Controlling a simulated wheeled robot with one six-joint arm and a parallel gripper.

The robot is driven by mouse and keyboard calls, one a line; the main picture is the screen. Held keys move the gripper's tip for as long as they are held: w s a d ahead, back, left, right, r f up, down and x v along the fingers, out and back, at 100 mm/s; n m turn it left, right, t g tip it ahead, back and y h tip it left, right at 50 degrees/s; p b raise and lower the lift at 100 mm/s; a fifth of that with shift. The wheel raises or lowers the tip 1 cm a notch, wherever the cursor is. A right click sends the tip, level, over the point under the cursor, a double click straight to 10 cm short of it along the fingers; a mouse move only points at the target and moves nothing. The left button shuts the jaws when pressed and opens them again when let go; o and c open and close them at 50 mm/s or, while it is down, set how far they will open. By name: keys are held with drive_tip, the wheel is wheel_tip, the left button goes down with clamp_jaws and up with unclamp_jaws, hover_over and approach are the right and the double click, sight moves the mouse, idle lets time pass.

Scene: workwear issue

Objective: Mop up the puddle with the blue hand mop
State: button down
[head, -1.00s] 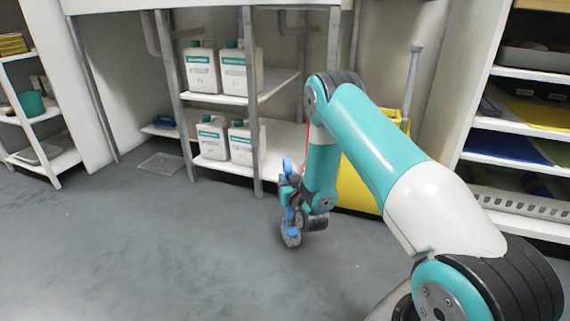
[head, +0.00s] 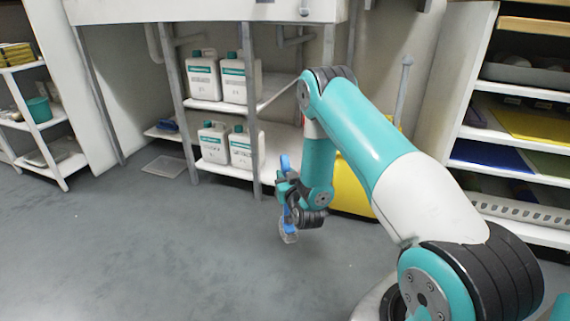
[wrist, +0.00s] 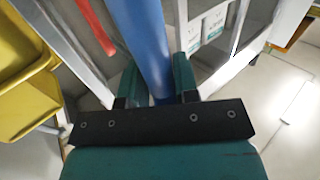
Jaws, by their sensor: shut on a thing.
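The blue hand mop (head: 285,162) is upright in my gripper (head: 288,192), with its pale grey head (head: 289,234) hanging below the jaws. In the head view the mop is over the grey floor, in front of the shelving; I cannot tell whether its head touches the floor. In the wrist view the blue handle (wrist: 148,40) stands between the two teal fingers of my gripper (wrist: 158,80), which is shut on it. No clear puddle shows in either view; the floor has only faint mottling.
A yellow container (head: 350,188) stands close behind my arm. White jugs (head: 203,75) fill the shelving at the back. A floor grate (head: 165,166) lies left of it. Shelves stand at the left (head: 60,165) and right (head: 520,150). The floor (head: 130,250) at front left is clear.

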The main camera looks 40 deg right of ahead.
drive_tip(key=shift+r+p, duration=0.75)
drive_tip(key=shift+r, duration=0.6)
